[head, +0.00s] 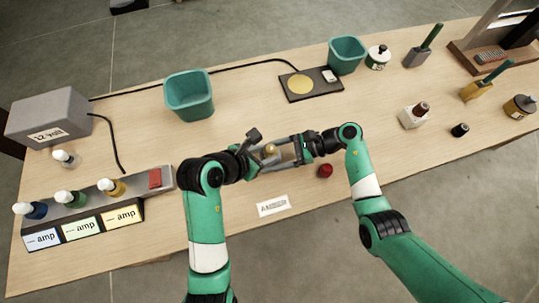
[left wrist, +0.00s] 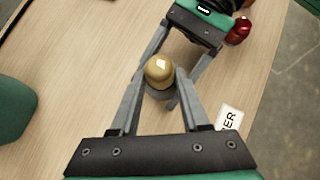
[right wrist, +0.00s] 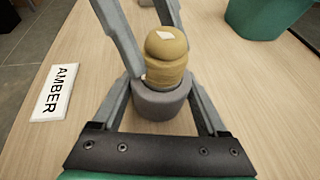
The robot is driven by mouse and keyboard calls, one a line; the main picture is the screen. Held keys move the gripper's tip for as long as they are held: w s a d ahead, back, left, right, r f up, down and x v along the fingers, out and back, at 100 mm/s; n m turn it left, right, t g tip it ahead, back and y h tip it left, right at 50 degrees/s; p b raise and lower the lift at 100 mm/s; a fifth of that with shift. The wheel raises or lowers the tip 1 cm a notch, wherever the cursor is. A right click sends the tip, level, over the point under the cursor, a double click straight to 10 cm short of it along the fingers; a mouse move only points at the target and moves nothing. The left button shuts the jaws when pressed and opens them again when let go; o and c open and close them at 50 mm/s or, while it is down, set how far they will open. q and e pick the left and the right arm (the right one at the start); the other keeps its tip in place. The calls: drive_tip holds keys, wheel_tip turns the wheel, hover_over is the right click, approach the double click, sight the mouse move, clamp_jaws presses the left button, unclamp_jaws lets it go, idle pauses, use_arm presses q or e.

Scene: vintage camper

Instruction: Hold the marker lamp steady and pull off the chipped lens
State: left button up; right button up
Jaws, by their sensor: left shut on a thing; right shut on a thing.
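The marker lamp is a round grey base (right wrist: 163,103) with a domed amber lens (right wrist: 165,52) on top, standing upright on the bench. A pale chipped patch shows on the lens top. The lens also shows in the left wrist view (left wrist: 159,71) and, small, in the head view (head: 270,149). My left gripper (left wrist: 160,76) is shut on the lens from one side. My right gripper (right wrist: 161,88) is shut on the grey base from the opposite side. The lens appears seated on the base; the fingers hide part of the joint.
A red domed piece (head: 325,170) and an AMBER card (head: 273,206) lie near the front edge. Two teal bins (head: 189,96) (head: 347,54) and a black pad with a yellow disc (head: 300,85) stand behind. A test rack (head: 93,206) and 12 volt box (head: 47,117) are left.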

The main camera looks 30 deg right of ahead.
sight(271, 147)
use_arm(q)
clamp_jaws()
drive_tip(key=shift+r, duration=0.15)
drive_tip(key=shift+r, duration=1.45)
drive_tip(key=shift+r, duration=0.1)
wheel_tip(271, 147, up, 4)
drive_tip(key=shift+f, duration=0.15)
